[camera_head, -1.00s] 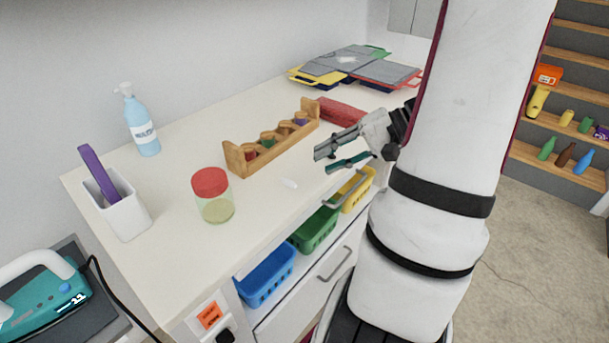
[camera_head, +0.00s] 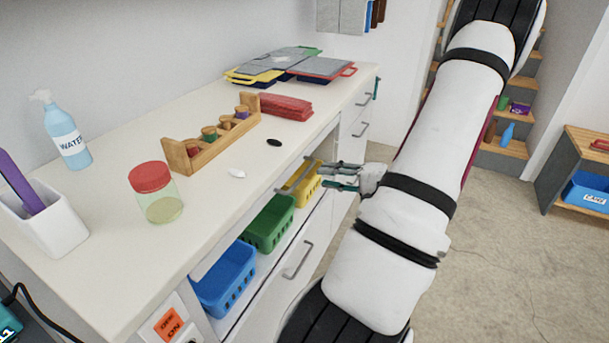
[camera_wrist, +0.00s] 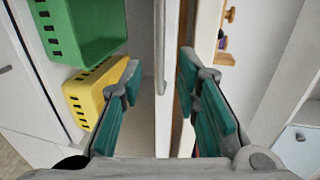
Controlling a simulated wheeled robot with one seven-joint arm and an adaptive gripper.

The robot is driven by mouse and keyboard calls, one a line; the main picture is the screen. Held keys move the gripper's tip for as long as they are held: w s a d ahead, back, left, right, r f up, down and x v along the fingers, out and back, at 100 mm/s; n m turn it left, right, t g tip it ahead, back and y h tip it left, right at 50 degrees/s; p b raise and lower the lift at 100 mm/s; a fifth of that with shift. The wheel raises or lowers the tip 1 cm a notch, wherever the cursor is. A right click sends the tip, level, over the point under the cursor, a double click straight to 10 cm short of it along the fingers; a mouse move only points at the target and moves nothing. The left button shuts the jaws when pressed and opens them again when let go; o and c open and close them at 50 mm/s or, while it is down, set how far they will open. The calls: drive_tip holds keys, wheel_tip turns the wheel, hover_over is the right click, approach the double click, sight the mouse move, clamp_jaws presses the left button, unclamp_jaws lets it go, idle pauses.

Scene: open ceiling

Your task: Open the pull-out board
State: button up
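The pull-out board shows as a thin edge with a long bar handle (camera_head: 299,176) just under the white countertop. In the wrist view the grey handle (camera_wrist: 160,45) runs from the top edge down between my fingers, beside a pale board edge. My gripper (camera_head: 338,176) is in front of the cabinet, close to the handle's far end. In the wrist view my gripper (camera_wrist: 160,78) is open, with one teal-padded finger on each side of the handle. Both fingers look apart from it, though contact is hard to judge.
Blue (camera_head: 225,279), green (camera_head: 269,224) and yellow (camera_head: 307,188) baskets stand on the shelf below the countertop (camera_head: 115,265). A jar (camera_head: 160,193), a wooden rack (camera_head: 205,150) and a bottle (camera_head: 67,135) stand on top. A drawer handle (camera_head: 299,261) juts out below.

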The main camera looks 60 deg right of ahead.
sight(306, 173)
drive_tip(key=x, duration=0.7)
drive_tip(key=shift+w+a, duration=0.1)
drive_tip(key=shift+w, duration=0.3)
clamp_jaws()
